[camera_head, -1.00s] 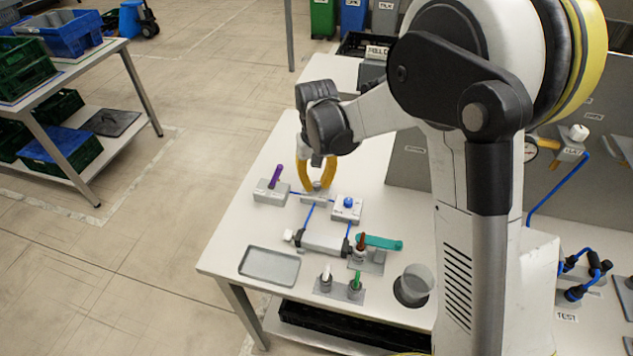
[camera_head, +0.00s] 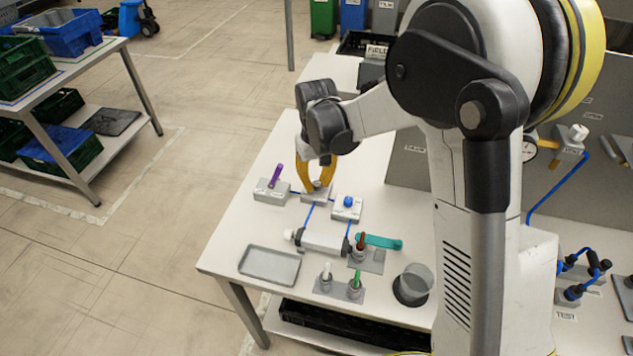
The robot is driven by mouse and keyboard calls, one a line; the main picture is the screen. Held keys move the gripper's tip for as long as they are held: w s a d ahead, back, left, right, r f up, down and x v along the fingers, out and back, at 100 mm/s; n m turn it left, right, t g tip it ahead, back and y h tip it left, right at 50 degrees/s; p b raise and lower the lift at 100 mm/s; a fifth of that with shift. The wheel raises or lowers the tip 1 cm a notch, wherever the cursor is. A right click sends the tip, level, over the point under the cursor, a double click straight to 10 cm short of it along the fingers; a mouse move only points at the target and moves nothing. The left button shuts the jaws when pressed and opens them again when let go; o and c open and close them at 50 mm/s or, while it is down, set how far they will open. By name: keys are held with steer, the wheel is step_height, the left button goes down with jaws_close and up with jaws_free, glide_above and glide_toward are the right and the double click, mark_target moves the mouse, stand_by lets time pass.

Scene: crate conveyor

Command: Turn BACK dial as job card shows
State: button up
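My gripper (camera_head: 317,184) points down at the back of the white table, its yellow fingers around a small grey knob on a grey block (camera_head: 316,197). This block is the rearmost of the connected fixtures and may be the back dial. The fingers narrow toward the knob, but I cannot tell whether they press on it. A blue knob (camera_head: 348,202) sits on a pale block just right and in front. Any pointer or marks on the grey knob are too small to read. I cannot make out a job card.
A purple lever (camera_head: 275,176) stands left of my gripper. An upright grey panel (camera_head: 411,160) stands to the right.

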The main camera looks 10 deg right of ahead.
mark_target(318, 184)
steer(key=o, duration=0.4)
steer(key=shift+c, duration=0.2)
step_height(318, 184, up, 12)
stand_by(0.6)
steer(key=s+d+r+m+t, duration=0.25)
steer(key=s+d+r, duration=0.4)
steer(key=s, duration=0.35)
steer(key=s+d+f+t, duration=0.2)
steer(key=s+d+t, duration=0.2)
steer(key=s, duration=0.6)
steer(key=shift+s+d+f+m+t, duration=0.2)
steer(key=shift+s+d+m+t, duration=0.15)
steer(key=shift+d+m, duration=0.15)
